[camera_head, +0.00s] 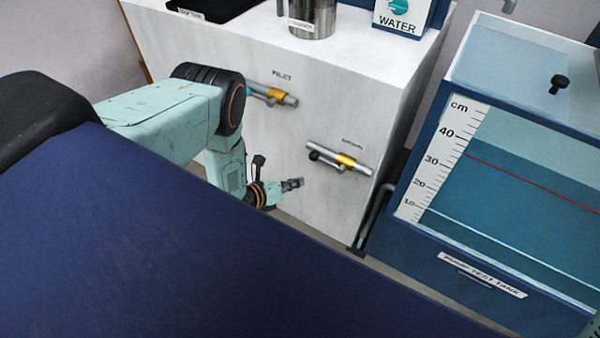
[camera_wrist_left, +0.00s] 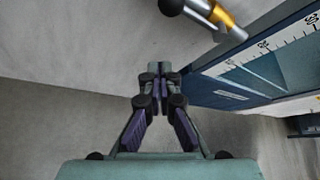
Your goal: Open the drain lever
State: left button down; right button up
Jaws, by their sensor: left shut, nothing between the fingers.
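The lower valve on the white cabinet's front is a grey pipe with a gold band (camera_head: 346,160). Its lever ends in a black knob (camera_head: 314,155) at the left; the small label above it is too blurred to read. In the left wrist view the gold-banded pipe (camera_wrist_left: 222,17) and the black knob (camera_wrist_left: 171,6) show at the top edge. My left gripper (camera_head: 296,184) is shut and empty, below and left of the knob and apart from it. Its closed fingertips (camera_wrist_left: 162,68) show in the left wrist view. My right gripper is not visible.
An upper pipe with a gold band (camera_head: 277,95) sits higher and left on the white cabinet (camera_head: 225,55). A metal pitcher (camera_head: 312,18) and a WATER box (camera_head: 400,15) stand on top. A blue test tank with a cm scale (camera_head: 440,160) stands at the right.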

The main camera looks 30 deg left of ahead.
pick_arm(q)
jog(key=s, duration=0.1)
jog(key=s+r, duration=0.1)
jog(key=shift+s+d+r+p, duration=0.15)
jog(key=shift+s+r+p, duration=0.15)
jog(key=shift+p, duration=0.1)
dwell(0.3)
